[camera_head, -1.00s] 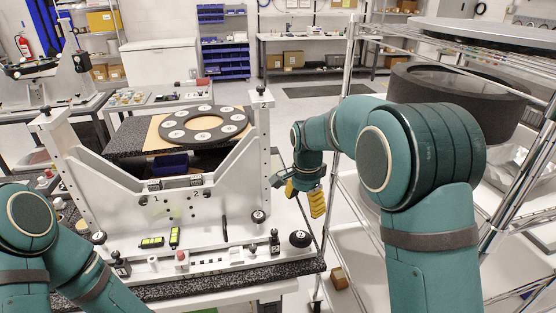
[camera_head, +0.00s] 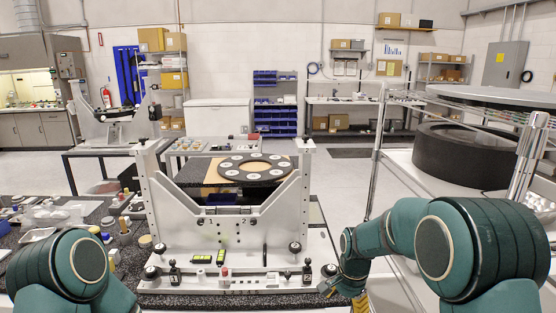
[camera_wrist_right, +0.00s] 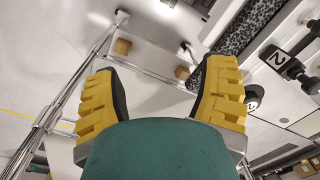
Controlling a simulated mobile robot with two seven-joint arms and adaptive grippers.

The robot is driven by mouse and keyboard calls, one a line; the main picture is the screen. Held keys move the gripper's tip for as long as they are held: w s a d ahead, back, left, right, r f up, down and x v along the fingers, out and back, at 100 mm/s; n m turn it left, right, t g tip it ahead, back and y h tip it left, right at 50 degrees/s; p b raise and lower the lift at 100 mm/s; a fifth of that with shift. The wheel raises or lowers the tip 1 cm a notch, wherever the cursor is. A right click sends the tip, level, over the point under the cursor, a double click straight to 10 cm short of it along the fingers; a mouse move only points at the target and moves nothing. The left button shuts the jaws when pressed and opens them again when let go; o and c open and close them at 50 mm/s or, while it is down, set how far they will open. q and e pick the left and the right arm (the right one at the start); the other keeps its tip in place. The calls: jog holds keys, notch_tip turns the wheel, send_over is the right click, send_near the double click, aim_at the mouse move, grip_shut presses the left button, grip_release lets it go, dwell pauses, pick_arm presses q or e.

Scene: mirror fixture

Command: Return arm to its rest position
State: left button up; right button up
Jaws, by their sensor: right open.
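My right arm (camera_head: 470,250) reaches in from the lower right, bent beside the wire rack. My right gripper (camera_head: 360,302) hangs low at the bottom edge of the head view, just right of the white fixture, and is partly cut off. In the right wrist view the gripper (camera_wrist_right: 158,92) has its two yellow-padded fingers spread wide with nothing between them. My left arm (camera_head: 75,265) shows at the lower left; its gripper is out of view.
The wire rack (camera_head: 378,150) with a thick black ring (camera_head: 465,155) stands close to my right arm. Small parts lie on the left table.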

jog(key=s+f+n+b, duration=0.1)
jog(key=s+f+n, duration=0.15)
jog(key=f, duration=0.85)
pick_arm(q)
notch_tip(320, 180, down, 5)
jog(key=b, duration=0.2)
jog(key=shift+w+d+r+b, duration=0.15)
jog(key=shift+r+b, duration=0.05)
jog(key=shift+b, duration=0.1)
pick_arm(e)
jog(key=s+a+f+n+t+y, duration=0.1)
jog(key=s+a+f+n, duration=0.1)
jog(key=s+f, duration=0.4)
jog(key=s+a+f+n+y, duration=0.2)
jog(key=s+f, duration=0.4)
jog(key=s, duration=0.6)
jog(key=a+n, duration=0.1)
jog(key=a, duration=0.1)
jog(key=shift+a+n+t, duration=0.3)
jog(key=shift+n+t, duration=0.05)
jog(key=shift+t, duration=0.05)
